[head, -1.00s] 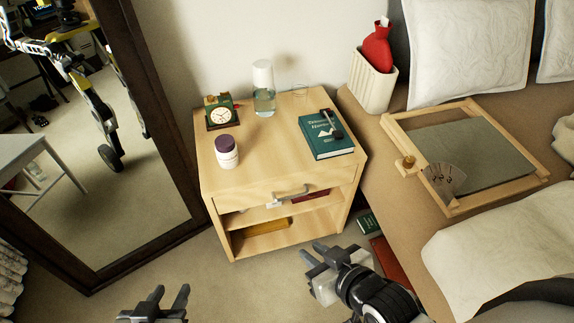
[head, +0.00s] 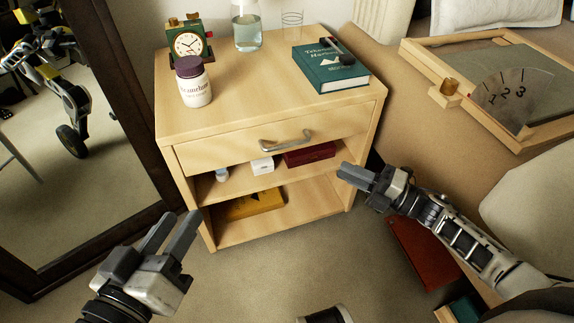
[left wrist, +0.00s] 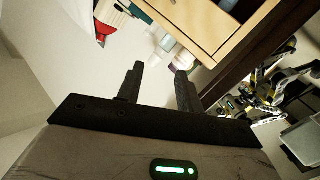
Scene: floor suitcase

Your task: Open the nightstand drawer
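The light wood nightstand (head: 240,105) stands ahead of me in the head view. Its top drawer (head: 220,152) looks shut, flush with the front, and has a curved metal handle (head: 287,141). My left gripper (head: 178,232) is open and empty, low and left in front of the nightstand. The left wrist view also shows its two fingers (left wrist: 160,85) apart with nothing between them. My right gripper (head: 350,172) is near the nightstand's right front side, below and right of the handle and apart from it. Its fingers look slightly apart and empty.
On top are a clock (head: 188,42), a pill bottle (head: 193,82), a glass carafe (head: 246,28) and a green book (head: 330,68). Open shelves below hold a red box (head: 309,154) and a yellow item (head: 253,203). A mirror (head: 110,150) stands left, a bed (head: 400,125) right.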

